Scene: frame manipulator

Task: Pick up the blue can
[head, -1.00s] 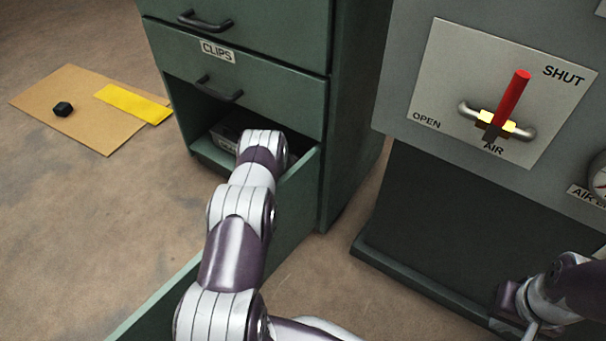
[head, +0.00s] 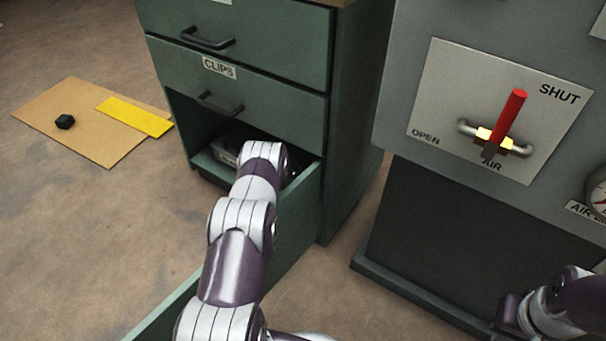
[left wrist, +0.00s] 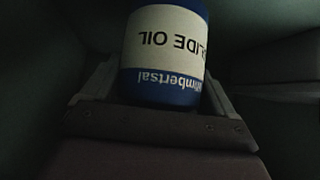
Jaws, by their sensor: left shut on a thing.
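The blue can (left wrist: 163,95) has a white label reading "SLIDE OIL", seen upside down in the left wrist view. My left gripper (left wrist: 160,80) is shut on it, with one finger on each side. In the head view my left arm reaches down into the open bottom drawer (head: 290,225) of the green cabinet; the can and the left gripper are hidden there. My right gripper (head: 512,316) is at the lower right, away from the drawer; its fingers do not show clearly.
The closed CLIPS drawer (head: 240,85) is above. A grey panel with a red valve lever (head: 509,115) stands right. Cardboard (head: 95,148) with a black block (head: 65,122) and yellow strip (head: 140,117) lies left on open floor.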

